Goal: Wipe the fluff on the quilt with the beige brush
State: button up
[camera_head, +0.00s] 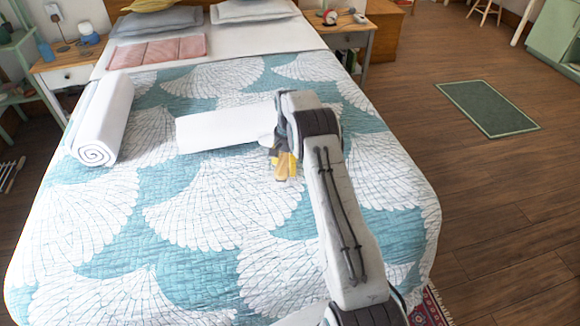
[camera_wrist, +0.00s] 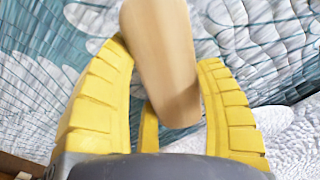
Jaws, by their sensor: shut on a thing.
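My gripper (camera_head: 286,163) hangs over the middle of the quilt, its yellow fingers pointing down. In the wrist view the same gripper (camera_wrist: 164,58) is shut on the beige brush (camera_wrist: 160,75), whose smooth, pale wooden body sits between the two ribbed fingers. A small beige part of the brush (camera_head: 281,174) shows in the head view; its bristles do not show clearly. The teal and white scallop-patterned quilt (camera_head: 185,235) covers the bed and lies behind the brush in the wrist view. I cannot pick out the fluff against the white pattern.
A rolled white towel (camera_head: 100,120) lies on the quilt's left side. A folded pink cloth (camera_head: 158,51) and pillows (camera_head: 158,20) are at the bed's head. Nightstands (camera_head: 67,77) (camera_head: 345,40) flank the bed. The quilt's near part is clear, and open wooden floor (camera_head: 500,200) lies right.

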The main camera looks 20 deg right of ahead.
aim_at(276, 169)
jog(key=shift+w+a, duration=0.1)
jog(key=shift+w, duration=0.1)
jog(key=shift+w+a, duration=0.15)
jog(key=shift+a, duration=0.9)
jog(key=shift+s+a+b, duration=0.2)
jog(key=shift+s+b, duration=0.15)
jog(key=shift+s, duration=0.55)
jog(key=shift+s+a+b, duration=0.15)
jog(key=shift+s+b, duration=0.2)
jog(key=shift+s, duration=0.55)
jog(key=shift+s+a+f+b, duration=0.15)
jog(key=shift+s+b, duration=0.25)
jog(key=shift+s, duration=0.5)
jog(key=shift+s+a+f+b, duration=0.15)
jog(key=shift+s+b, duration=0.25)
jog(key=shift+s, duration=0.5)
jog(key=shift+r, duration=0.1)
jog(key=shift+a, duration=0.15)
